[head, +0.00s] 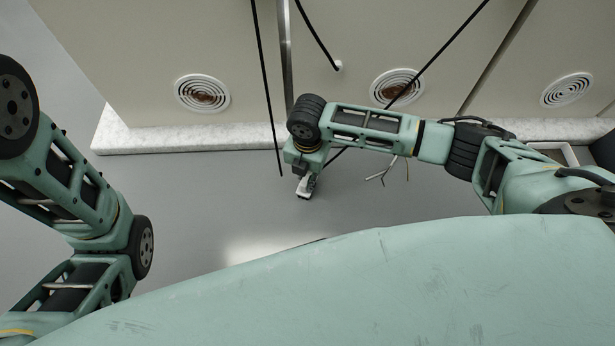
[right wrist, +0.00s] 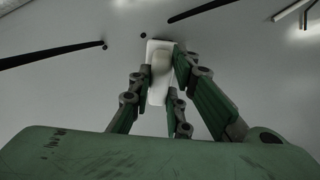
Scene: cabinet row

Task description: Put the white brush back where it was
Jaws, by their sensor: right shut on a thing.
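The white brush (right wrist: 158,86) shows in the right wrist view as a pale, elongated block between the fingers of my right gripper (right wrist: 165,82). The fingers close around it, and part of its sides is hidden behind them. In the head view my right gripper (head: 305,186) hangs over the grey floor in front of the cabinet row, pointing down. Something pale shows at its tips there, too small to make out well. My left arm comes in at the left of the head view, but its gripper is out of the picture.
Beige cabinet fronts (head: 140,60) with round vents (head: 202,93) stand on a pale stone-like base (head: 185,137). Several dark rods (head: 265,85) cross in front of them. Thin wiry pieces (head: 388,172) show below my right forearm. The grey floor (head: 190,200) left of my right gripper is clear.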

